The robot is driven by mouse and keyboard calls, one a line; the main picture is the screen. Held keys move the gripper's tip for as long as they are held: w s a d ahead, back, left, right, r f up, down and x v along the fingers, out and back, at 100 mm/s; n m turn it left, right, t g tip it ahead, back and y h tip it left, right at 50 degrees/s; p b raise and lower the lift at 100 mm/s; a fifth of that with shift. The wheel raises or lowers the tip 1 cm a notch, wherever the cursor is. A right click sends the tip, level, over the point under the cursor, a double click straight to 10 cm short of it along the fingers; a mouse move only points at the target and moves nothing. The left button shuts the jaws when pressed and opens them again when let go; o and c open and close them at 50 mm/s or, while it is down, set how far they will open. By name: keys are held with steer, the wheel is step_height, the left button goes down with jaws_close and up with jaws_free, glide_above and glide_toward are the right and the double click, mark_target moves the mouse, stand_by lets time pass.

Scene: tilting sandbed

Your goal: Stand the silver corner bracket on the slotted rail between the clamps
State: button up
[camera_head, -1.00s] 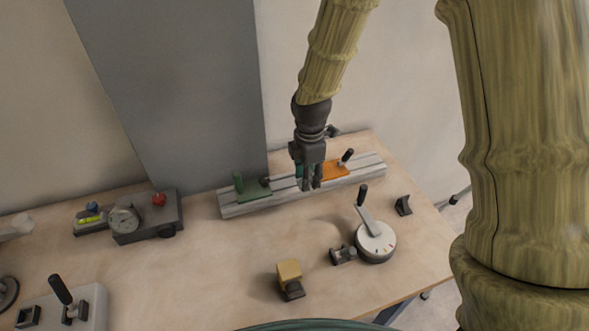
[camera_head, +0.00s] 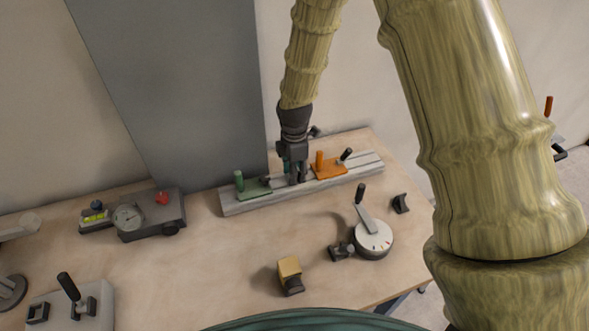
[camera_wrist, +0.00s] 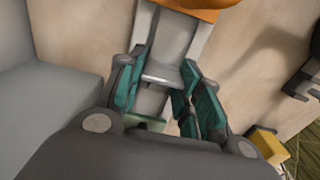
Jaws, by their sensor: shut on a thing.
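My gripper (camera_head: 296,178) points down over the slotted rail (camera_head: 371,164), between the green clamp (camera_head: 253,188) on its left and the orange clamp (camera_head: 331,169) on its right. In the wrist view its teal fingers (camera_wrist: 160,92) are shut on the silver corner bracket (camera_wrist: 162,74), a pale grey piece between them. The rail runs beneath it, with the orange clamp (camera_wrist: 205,6) at the top edge and part of the green clamp (camera_wrist: 145,123) below. In the head view the fingers hide the bracket. I cannot tell whether it touches the rail.
A grey column (camera_head: 190,90) stands behind the rail. In front are a round dial with a lever (camera_head: 373,238), a yellow-topped block (camera_head: 289,267) and small dark pieces. A gauge box (camera_head: 155,212) stands left. The table's middle is clear.

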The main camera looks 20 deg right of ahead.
steer(key=o, duration=1)
steer(key=shift+f, duration=0.1)
steer(key=shift+o, duration=0.2)
step_height(320, 180, up, 12)
steer(key=b, duration=0.2)
steer(key=shift+b, duration=0.3)
